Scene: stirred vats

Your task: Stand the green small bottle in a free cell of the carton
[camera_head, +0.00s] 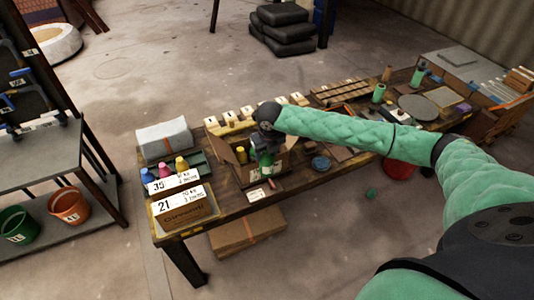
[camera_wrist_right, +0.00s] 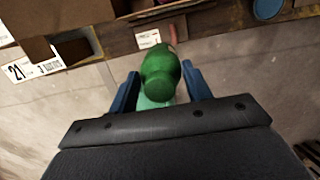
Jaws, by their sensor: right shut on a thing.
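The green small bottle (camera_head: 266,160) is held by my right gripper (camera_head: 266,146) over the near right part of the open carton (camera_head: 282,170). In the right wrist view the green bottle (camera_wrist_right: 161,68) sits between the two blue fingers, its rounded end toward the camera. The carton is brown with raised flaps. A yellow-topped bottle (camera_head: 241,154) stands inside it on the left. My gripper and the bottle hide part of its inside, so I cannot tell which cells are free. My left gripper is not in view.
Left of the carton are several colored bottles (camera_head: 181,164) and a box labelled 21 (camera_head: 184,208). A blue round dish (camera_head: 320,163) lies to the right. A rack with several numbered tags (camera_head: 245,113) stands behind. The table's front edge (camera_head: 225,222) is close.

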